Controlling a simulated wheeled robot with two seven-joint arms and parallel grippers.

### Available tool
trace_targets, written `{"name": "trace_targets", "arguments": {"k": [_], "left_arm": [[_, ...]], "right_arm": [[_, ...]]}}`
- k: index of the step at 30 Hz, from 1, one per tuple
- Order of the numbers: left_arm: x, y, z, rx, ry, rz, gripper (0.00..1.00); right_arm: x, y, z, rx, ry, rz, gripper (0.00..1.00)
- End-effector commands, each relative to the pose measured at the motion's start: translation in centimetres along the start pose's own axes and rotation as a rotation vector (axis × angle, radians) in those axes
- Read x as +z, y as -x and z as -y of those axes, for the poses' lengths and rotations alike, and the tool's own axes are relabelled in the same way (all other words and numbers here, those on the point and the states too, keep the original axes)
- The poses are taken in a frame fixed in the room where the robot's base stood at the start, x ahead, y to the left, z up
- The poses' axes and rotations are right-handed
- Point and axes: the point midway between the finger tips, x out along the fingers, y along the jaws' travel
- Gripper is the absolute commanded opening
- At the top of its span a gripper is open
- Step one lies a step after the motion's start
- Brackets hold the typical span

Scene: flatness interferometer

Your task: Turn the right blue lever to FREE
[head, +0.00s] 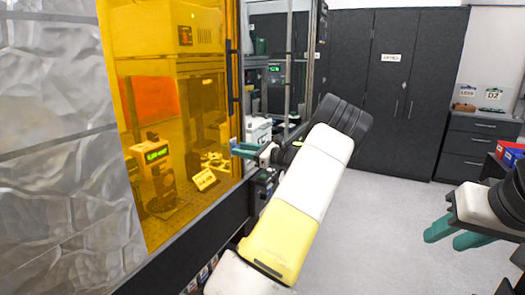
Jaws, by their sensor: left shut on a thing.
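My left gripper (243,149) has teal fingers and is at the right edge of the amber enclosure panel, below a black vertical handle. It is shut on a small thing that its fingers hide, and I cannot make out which. No blue lever can be made out clearly in the head view. The amber panel (212,98) covers the left part of the interferometer bench. My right gripper (455,236) is at the right, over the floor, far from the enclosure. Its teal fingers are apart and nothing shows between them.
A box with a green display (156,155) and a small label card (204,180) show behind the amber panel. A white box (258,130) stands behind my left gripper. Dark cabinets (390,90) and a drawer unit (478,145) line the back. The grey floor (385,220) is clear.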

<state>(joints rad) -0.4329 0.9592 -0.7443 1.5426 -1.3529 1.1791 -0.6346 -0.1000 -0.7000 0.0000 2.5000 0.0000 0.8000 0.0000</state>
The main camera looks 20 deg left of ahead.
Motion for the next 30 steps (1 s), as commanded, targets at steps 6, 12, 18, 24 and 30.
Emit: {"name": "trace_targets", "arguments": {"k": [6, 12, 18, 24, 30], "left_arm": [[-0.02, -0.02, -0.02, 0.001, -0.089, 0.0, 0.0], [-0.02, -0.01, -0.02, 0.0, -0.125, 0.0, 0.0], [-0.02, -0.01, -0.01, 0.0, -0.132, 0.0, 0.0], [-0.02, 0.0, 0.0, 0.0, -0.131, 0.0, 0.0], [-0.01, 0.0, 0.0, 0.0, -0.131, 0.0, 0.58]], "right_arm": [[0.0, 0.0, 0.0, 0.0, 0.0, 0.0, 0.36], [0.0, 0.0, 0.0, 0.0, 0.0, 0.0, 0.36], [0.0, 0.0, 0.0, 0.0, 0.0, 0.0, 0.36], [0.0, 0.0, 0.0, 0.0, 0.0, 0.0, 0.36], [0.0, 0.0, 0.0, 0.0, 0.0, 0.0, 0.36]]}}
